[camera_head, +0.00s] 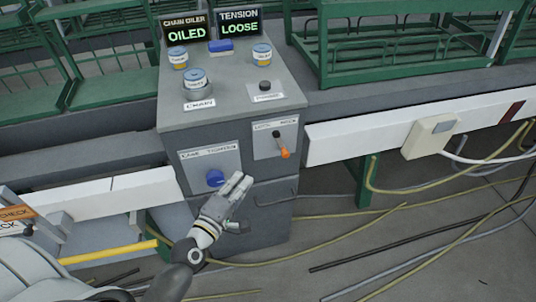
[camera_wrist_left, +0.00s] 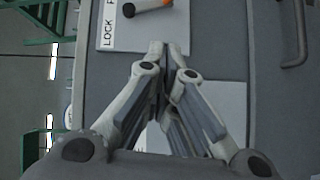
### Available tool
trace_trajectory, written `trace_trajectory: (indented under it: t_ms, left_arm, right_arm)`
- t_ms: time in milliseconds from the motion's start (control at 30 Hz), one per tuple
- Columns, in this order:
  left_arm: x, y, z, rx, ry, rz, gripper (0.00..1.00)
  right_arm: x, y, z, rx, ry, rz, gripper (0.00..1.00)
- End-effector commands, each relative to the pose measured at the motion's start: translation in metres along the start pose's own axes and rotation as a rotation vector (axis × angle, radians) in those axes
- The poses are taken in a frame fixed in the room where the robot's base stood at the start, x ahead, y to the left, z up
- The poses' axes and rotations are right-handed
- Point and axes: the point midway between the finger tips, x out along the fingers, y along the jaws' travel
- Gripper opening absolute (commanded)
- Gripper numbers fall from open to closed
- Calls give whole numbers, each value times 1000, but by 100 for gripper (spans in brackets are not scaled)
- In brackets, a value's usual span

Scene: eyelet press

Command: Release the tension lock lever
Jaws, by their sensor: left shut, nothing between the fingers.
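My left gripper (camera_head: 241,181) is shut and empty. It is below and left of the lever, apart from it, close beside the blue knob (camera_head: 215,178) of the lower left plate. My right gripper is not in view.
The grey cabinet (camera_head: 228,105) carries several blue-topped containers and two signs, reading "OILED" (camera_head: 187,33) and "TENSION LOOSE" (camera_head: 240,23). A drawer handle (camera_head: 277,199) sits below the lever. Cables lie on the floor at right. A beige box (camera_head: 430,136) is on the white rail.

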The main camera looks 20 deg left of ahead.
Motion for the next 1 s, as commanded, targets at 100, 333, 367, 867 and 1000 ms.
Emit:
trace_trajectory:
  t_ms: [100, 333, 367, 867, 1000]
  left_arm:
    - [17, 2, 0, 1, 0, 2, 0]
    - [57, 1, 0, 3, 0, 1, 0]
    - [62, 1, 0, 3, 0, 1, 0]
    - [118, 0, 27, 3, -1, -2, 0]
    - [120, 0, 29, 4, -1, -1, 0]
  right_arm:
    - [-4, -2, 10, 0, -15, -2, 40]
    - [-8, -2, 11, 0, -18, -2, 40]
    - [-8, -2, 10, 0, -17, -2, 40]
    - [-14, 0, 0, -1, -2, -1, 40]
    - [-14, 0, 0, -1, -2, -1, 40]
